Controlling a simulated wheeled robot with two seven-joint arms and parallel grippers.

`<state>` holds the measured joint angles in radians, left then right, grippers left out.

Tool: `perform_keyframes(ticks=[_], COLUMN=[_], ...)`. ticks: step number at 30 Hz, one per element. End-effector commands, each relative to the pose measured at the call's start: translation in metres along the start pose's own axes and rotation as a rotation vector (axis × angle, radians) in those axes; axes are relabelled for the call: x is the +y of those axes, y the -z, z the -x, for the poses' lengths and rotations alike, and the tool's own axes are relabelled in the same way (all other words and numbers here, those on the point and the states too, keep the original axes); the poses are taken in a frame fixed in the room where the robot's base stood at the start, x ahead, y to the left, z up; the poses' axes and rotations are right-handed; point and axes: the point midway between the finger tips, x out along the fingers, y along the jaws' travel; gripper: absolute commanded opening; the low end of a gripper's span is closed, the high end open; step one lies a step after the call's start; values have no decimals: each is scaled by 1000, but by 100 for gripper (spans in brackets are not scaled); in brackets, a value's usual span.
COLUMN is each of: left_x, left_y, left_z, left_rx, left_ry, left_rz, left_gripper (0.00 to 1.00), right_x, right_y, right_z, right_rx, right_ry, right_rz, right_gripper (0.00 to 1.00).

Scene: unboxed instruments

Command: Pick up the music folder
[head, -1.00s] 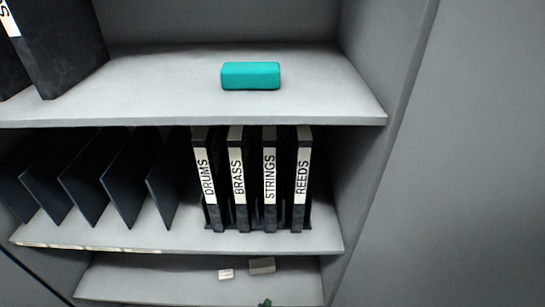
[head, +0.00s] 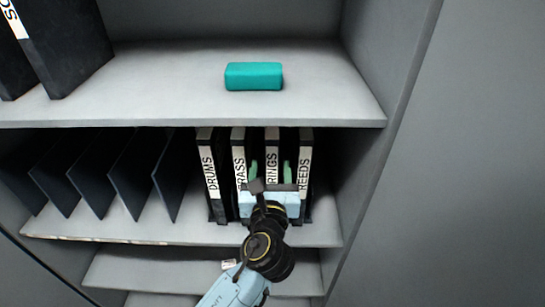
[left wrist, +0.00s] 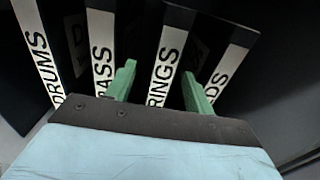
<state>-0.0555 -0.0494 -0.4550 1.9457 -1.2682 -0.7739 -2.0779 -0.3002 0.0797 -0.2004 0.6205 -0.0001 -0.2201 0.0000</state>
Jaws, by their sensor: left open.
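Black music folders with white spine labels stand upright on the middle shelf in the head view: DRUMS (head: 208,172), BRASS (head: 238,148), STRINGS (head: 272,147) and REEDS (head: 305,160). My left gripper (head: 271,170) is open in front of them. Its green fingers lie on either side of the STRINGS spine, one toward BRASS and one toward REEDS. The left wrist view also shows the open gripper (left wrist: 158,80) with the STRINGS folder (left wrist: 166,62) between its fingers. I cannot tell whether the fingers touch it. The gripper hides the lower spines. My right gripper is out of view.
Dark slanted dividers (head: 130,175) stand left of the folders. A teal case (head: 253,76) lies on the shelf above, with large dark binders (head: 65,45) at its left. The cabinet side wall (head: 370,170) is at right.

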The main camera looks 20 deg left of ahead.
Motion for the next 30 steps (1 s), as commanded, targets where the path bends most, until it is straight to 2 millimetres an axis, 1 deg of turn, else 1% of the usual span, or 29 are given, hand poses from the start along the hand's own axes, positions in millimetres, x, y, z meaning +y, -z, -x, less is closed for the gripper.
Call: perform_keyframes(ticks=[1, 5, 7, 12, 15, 18, 24, 30], left_x=[0, 0, -1, -4, -4, -4, -4, -4], left_y=[-1, 0, 0, -1, 0, 0, 0, 0], left_z=[-5, -13, -20, -46, -57, -62, -62, -62], left_rx=[-1, 0, 0, 0, 1, 2, 2, 2], left_ry=[0, -1, -1, -1, -1, 1, 1, 1], left_rz=[0, 1, 1, 1, 2, 2, 2, 2], left_gripper=[53, 53, 53, 53, 53, 53, 53, 27], right_x=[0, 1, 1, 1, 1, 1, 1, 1], right_y=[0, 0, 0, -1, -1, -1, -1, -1], right_z=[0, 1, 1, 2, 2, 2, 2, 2], right_rx=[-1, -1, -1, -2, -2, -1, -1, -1], right_ry=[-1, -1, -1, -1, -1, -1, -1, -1], right_rz=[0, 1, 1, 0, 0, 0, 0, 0], right_gripper=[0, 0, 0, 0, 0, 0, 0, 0])
